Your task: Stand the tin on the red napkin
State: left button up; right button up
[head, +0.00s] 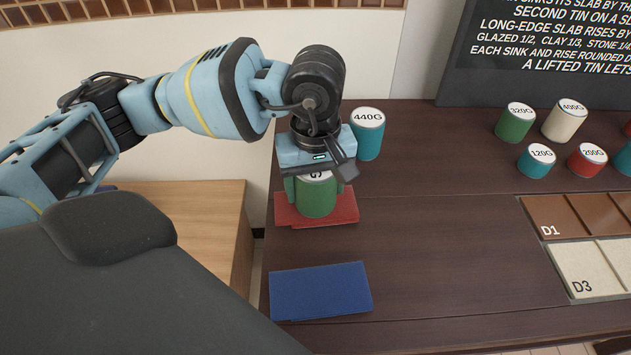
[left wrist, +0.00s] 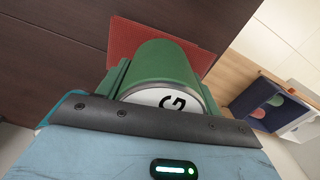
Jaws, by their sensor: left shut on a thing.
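A green tin (head: 316,197) with a white lettered lid is between the fingers of my left gripper (head: 316,190), which is shut on it. The tin is upright over the red napkin (head: 342,208) near the table's left edge. Whether its base touches the napkin I cannot tell. In the left wrist view the green tin (left wrist: 161,65) shows with part of its lid, and the red napkin (left wrist: 128,38) lies beyond it. My right gripper is not in view.
A teal 440G tin (head: 367,140) stands just behind my left gripper. A blue napkin (head: 320,291) lies nearer the front. Several tins, including a green 320G one (head: 515,124), and slabs marked D1 (head: 556,216) and D3 (head: 583,272) are at right. The table's middle is clear.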

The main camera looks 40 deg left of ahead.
pick_arm(q)
jog(key=shift+f, duration=0.15)
jog(key=o, duration=1.3)
notch_tip(320, 180, up, 12)
jog(key=shift+r+p, duration=0.2)
jog(key=shift+p, duration=0.2)
